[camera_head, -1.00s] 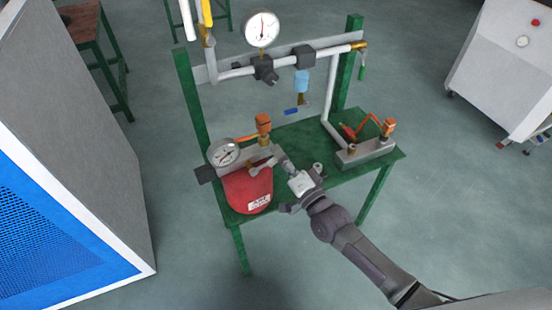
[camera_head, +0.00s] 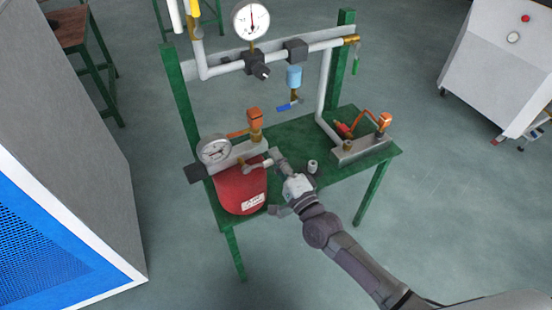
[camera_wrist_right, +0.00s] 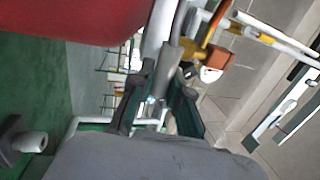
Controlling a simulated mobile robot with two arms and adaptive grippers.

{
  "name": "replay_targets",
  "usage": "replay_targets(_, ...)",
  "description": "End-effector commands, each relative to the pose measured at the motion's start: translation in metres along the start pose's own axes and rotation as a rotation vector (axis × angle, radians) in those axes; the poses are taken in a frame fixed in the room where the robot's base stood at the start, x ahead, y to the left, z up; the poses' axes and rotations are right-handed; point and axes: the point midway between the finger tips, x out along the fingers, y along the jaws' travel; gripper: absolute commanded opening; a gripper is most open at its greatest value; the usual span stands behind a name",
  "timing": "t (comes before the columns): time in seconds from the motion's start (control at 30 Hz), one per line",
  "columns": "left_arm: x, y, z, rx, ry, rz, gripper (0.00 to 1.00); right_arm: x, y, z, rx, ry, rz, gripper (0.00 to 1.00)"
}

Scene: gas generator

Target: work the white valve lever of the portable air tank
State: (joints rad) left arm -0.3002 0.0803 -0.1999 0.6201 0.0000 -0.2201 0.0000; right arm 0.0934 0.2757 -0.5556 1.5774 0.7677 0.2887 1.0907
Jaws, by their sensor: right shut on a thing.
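The portable air tank (camera_head: 238,192) is red with a white label and sits on the left part of the green table. It also fills the upper left of the right wrist view (camera_wrist_right: 70,18). A round gauge (camera_head: 214,150) is mounted at its top. The pale valve lever (camera_head: 257,164) sticks out to the right from the tank top. My right gripper (camera_head: 277,160) is at the lever's right end and shut on it. My left gripper is out of view.
The green table (camera_head: 345,185) carries a pipe frame with a large gauge (camera_head: 251,19) above. A metal block with orange fittings (camera_head: 360,149) stands on its right. A small grey fitting (camera_head: 312,167) stands close beside my right wrist. A blue-grey cabinet (camera_head: 65,170) is at left.

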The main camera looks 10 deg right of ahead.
Motion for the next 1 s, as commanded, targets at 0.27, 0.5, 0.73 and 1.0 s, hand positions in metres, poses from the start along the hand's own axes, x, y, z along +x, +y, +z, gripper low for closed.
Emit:
replay_targets(0.27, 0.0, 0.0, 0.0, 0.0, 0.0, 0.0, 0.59, -0.001, 0.003, 0.001, 0.006, 0.0, 0.006, 0.21)
replay_targets(0.5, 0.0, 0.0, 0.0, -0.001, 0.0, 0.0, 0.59, -0.001, 0.002, 0.0, 0.004, 0.0, 0.004, 0.43)
replay_targets(0.73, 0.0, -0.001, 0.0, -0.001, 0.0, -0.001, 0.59, -0.003, 0.001, 0.0, 0.002, 0.0, 0.003, 0.43)
replay_targets(1.0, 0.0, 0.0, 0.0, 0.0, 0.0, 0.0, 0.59, -0.046, 0.002, 0.0, 0.002, -0.001, 0.007, 0.43)
